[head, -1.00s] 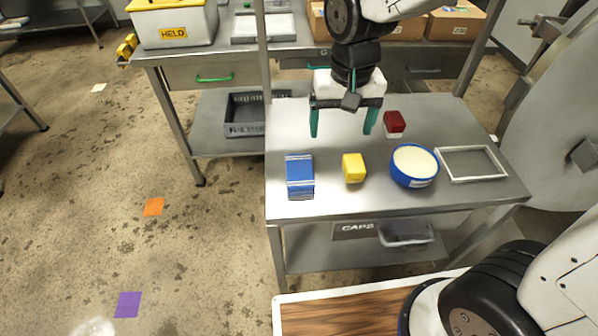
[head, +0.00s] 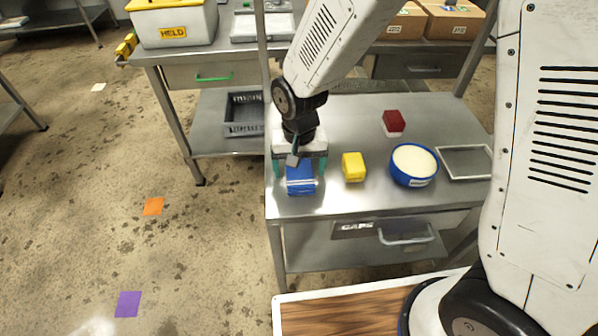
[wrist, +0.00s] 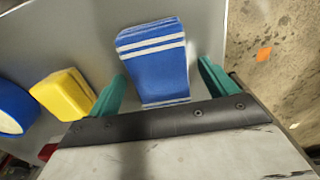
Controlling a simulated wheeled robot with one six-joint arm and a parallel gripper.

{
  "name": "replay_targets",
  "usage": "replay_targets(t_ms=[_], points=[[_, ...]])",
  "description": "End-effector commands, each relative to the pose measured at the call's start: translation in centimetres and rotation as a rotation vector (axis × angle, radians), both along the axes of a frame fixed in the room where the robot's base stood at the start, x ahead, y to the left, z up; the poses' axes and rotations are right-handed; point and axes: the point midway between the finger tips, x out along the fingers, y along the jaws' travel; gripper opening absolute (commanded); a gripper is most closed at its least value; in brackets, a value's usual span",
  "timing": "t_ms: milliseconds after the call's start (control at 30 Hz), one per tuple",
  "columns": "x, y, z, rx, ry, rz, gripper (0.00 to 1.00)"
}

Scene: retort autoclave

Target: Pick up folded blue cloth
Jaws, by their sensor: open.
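The folded blue cloth (head: 300,183) with white stripes lies near the left front corner of the steel table. My gripper (head: 299,173) is above it, pointing down, with one green finger on each side of the cloth. The wrist view shows the cloth (wrist: 157,62) between the two open fingers of my gripper (wrist: 160,90). The gripper body hides the cloth's near end there. I cannot tell how far the fingertips are above the tabletop.
A yellow block (head: 353,167) lies just right of the cloth. Further right are a blue tub (head: 413,180) with white contents and a grey frame (head: 466,178). A red and white block (head: 393,122) lies behind. The steel table's (head: 350,203) left edge is close to the cloth.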

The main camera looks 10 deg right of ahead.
Motion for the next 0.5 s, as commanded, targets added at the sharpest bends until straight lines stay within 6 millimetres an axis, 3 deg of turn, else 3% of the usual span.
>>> replay_targets(t_ms=[267,433,500], points=[[0.00,-0.01,-0.39,0.000,0.000,0.000,0.85],[0.00,-0.01,-0.37,0.000,0.000,0.000,0.37],[0.00,-0.01,-0.37,0.000,0.000,0.000,0.37]])
